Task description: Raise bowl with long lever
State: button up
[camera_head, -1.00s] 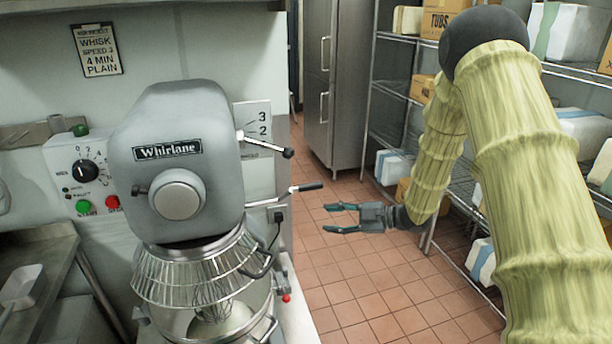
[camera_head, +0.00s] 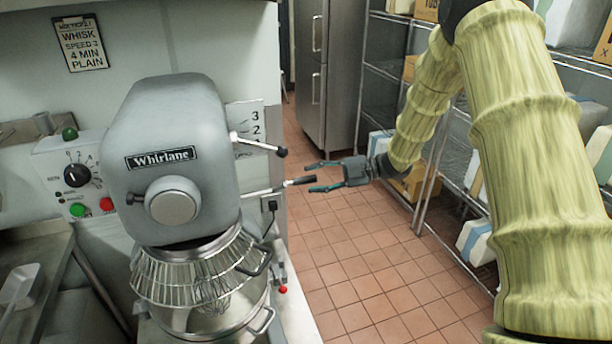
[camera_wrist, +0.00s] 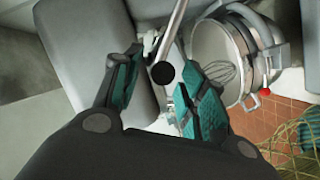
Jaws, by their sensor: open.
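The grey Whirlane mixer (camera_head: 172,150) stands at the left, with a steel bowl (camera_head: 240,318) under its wire guard and a whisk hanging in it. The long lever (camera_head: 268,190) sticks out from the mixer's right side and ends in a black grip. My gripper (camera_head: 313,176) is open and empty at the grip's end, its fingers pointing left toward the mixer. In the wrist view a chrome rod with a round black end (camera_wrist: 163,73) lies between my open fingers (camera_wrist: 157,82). I cannot tell whether they touch it. The bowl (camera_wrist: 203,45) shows at upper right there.
A shorter lever with a black knob (camera_head: 281,152) sits just above the long one. A numbered plate (camera_head: 247,122) is behind it. A red knob (camera_head: 283,290) is low beside the bowl. Wire shelving (camera_head: 433,180) with boxes stands behind my arm. The tiled floor (camera_head: 350,270) is clear.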

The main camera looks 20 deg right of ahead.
aim_at(305, 180)
jog(key=shift+p+x, duration=0.4)
jog(key=shift+x, duration=1.1)
jog(key=shift+c, duration=0.4)
grip_shut()
